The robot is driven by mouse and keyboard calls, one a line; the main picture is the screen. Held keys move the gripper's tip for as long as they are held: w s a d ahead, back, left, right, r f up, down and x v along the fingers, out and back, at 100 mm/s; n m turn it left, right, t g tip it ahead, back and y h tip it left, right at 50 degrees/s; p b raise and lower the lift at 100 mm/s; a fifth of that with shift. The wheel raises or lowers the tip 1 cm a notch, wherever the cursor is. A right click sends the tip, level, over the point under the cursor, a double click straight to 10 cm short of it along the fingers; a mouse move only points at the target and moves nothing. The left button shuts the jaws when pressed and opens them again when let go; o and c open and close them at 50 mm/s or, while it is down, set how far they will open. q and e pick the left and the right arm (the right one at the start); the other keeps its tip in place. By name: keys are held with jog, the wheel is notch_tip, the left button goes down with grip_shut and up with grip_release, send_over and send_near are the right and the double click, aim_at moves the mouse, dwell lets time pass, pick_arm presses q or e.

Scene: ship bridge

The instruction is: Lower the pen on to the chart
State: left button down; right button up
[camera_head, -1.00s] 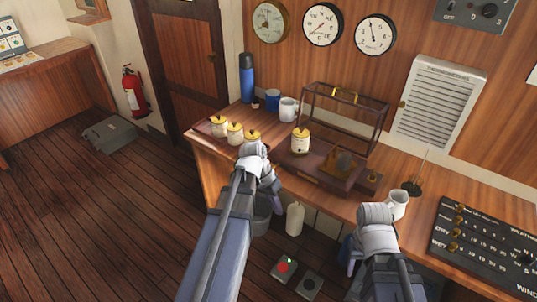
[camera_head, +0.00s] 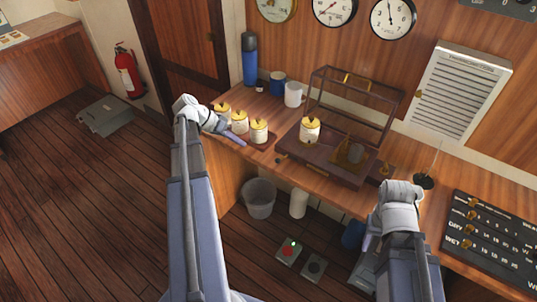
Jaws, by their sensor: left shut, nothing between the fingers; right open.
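A barograph (camera_head: 330,168) with a dark wooden base stands on the counter. Inside it, the white chart drum (camera_head: 309,131) with its brass top is at the left and a brass mechanism (camera_head: 352,153) at the right. The open-looking case frame (camera_head: 357,90) rises behind them. The pen is too small to make out. My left gripper (camera_head: 238,139) is shut and empty, by the counter's front-left edge, beside several white brass-topped cylinders (camera_head: 239,122) and left of the barograph. My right gripper (camera_head: 402,192) is open, right of the barograph near the counter's front; its fingers are mostly hidden.
A blue flask (camera_head: 250,60), a blue mug (camera_head: 278,85) and a white mug (camera_head: 293,94) stand behind the cylinders. A thin stick stands in a dark holder (camera_head: 425,181) at the right. A dark board (camera_head: 495,238) lies further right. A bin (camera_head: 259,198) stands below the counter.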

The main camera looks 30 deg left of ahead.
aim_at(264, 159)
pick_arm(q)
jog(key=b+x, duration=0.8)
jog(key=x, duration=0.2)
jog(key=shift+f, duration=0.2)
jog(key=d, duration=0.1)
jog(key=d+r+p, duration=0.1)
jog(key=d, duration=0.1)
jog(key=shift+w+d+r, duration=0.1)
jog(key=shift+w+d, duration=0.05)
jog(key=shift+d, duration=0.4)
jog(key=shift+d, duration=0.1)
